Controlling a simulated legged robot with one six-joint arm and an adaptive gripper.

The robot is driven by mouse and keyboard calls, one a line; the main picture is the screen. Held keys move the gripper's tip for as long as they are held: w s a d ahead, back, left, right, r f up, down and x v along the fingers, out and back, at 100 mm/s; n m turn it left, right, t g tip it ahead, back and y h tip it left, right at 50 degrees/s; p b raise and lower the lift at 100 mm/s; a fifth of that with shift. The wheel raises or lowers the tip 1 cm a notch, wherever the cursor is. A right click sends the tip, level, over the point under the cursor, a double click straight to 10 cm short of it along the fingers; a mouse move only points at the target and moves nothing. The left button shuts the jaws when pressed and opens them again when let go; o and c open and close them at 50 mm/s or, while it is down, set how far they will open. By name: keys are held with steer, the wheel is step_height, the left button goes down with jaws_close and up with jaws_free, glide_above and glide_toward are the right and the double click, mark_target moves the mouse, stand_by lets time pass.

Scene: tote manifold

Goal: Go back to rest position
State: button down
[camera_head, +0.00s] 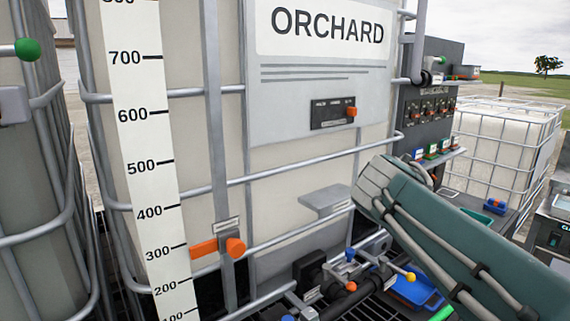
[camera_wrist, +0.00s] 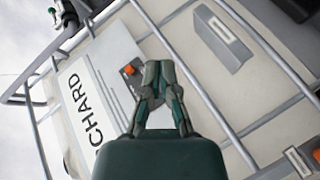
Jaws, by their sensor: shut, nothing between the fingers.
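My gripper (camera_wrist: 159,75) is shut and empty in the wrist view, its fingertips together. It appears in front of the large white tote with the ORCHARD sign (camera_head: 323,60); whether it touches anything cannot be told, but no contact shows. The sign also shows tilted in the wrist view (camera_wrist: 88,120). In the head view my green arm crosses the lower right, and the gripper itself is hidden there.
The tote's metal cage bars (camera_head: 215,110) and a grey shelf (camera_head: 325,197) stand close by. An orange handle (camera_head: 235,246) sits on a bar. Valves with coloured knobs (camera_head: 350,286) are low at the front. A dark control panel (camera_head: 428,105) stands behind to the right.

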steer(key=s+a+f+m+g+y, duration=0.2)
steer(key=s+f+m+g, duration=0.1)
steer(key=s+f, duration=0.8)
steer(key=s+a+f+m+g+y, duration=0.2)
steer(key=s+f+m+g+y, duration=0.1)
steer(key=s+f, duration=0.8)
steer(key=s+m+g, duration=0.1)
steer(key=s+m, duration=0.1)
steer(key=s, duration=0.1)
steer(key=shift+g, duration=0.3)
steer(key=shift+s+r, duration=0.1)
